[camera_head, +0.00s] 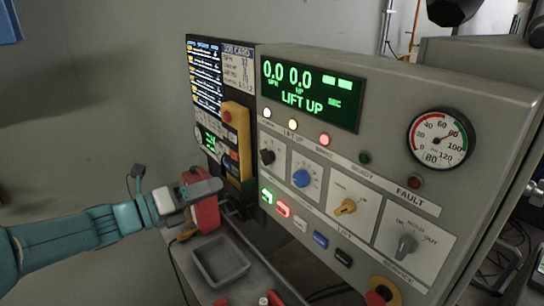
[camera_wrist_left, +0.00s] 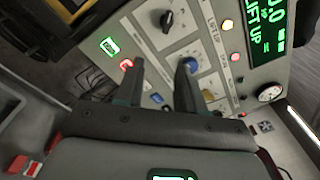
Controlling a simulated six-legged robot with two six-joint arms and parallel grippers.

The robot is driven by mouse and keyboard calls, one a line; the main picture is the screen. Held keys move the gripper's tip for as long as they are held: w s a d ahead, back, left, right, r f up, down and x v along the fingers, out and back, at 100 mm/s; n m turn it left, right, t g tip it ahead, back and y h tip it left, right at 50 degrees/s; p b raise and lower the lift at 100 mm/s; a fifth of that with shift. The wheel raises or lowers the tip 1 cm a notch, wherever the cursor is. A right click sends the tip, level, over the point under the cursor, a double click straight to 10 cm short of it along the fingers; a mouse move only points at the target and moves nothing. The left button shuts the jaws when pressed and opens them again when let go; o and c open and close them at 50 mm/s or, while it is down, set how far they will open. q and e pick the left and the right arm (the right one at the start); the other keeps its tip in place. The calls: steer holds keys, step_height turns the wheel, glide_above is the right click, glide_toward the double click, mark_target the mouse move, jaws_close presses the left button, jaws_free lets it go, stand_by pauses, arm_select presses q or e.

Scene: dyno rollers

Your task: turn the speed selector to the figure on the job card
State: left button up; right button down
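The job card (camera_head: 238,68) is at the upper left of the console, beside a dark text screen; its figures are too small to read. A row of knobs crosses the panel: black (camera_head: 267,157), blue (camera_head: 301,178), yellow (camera_head: 345,207) and grey (camera_head: 407,244). Their labels are too small to tell which is the speed selector. My left gripper (camera_head: 218,186) is left of the panel, apart from the knobs. In the left wrist view its two fingers (camera_wrist_left: 160,82) stand apart and empty, with the blue knob (camera_wrist_left: 190,64) beyond the right finger. My right gripper is not in view.
Lit green (camera_head: 267,197) and red (camera_head: 283,209) buttons sit below the knobs. A yellow pendant (camera_head: 238,145) hangs left of the panel. A grey tray (camera_head: 220,262) lies below, and a red-topped stop button (camera_head: 381,290) is at the lower right.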

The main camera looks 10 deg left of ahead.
arm_select(q)
step_height(320, 180, up, 3)
steer(key=s+a, duration=0.1)
steer(key=p, duration=0.3)
glide_toward(261, 157)
steer(key=shift+t+y, duration=0.3)
steer(key=shift+y, duration=0.1)
steer(key=x, duration=0.8)
steer(key=shift+d, duration=0.4)
steer(key=shift+w+d, duration=0.25)
steer(key=shift+d, duration=0.05)
steer(key=shift+w, duration=0.1)
steer(key=shift+f, duration=0.1)
jaws_close()
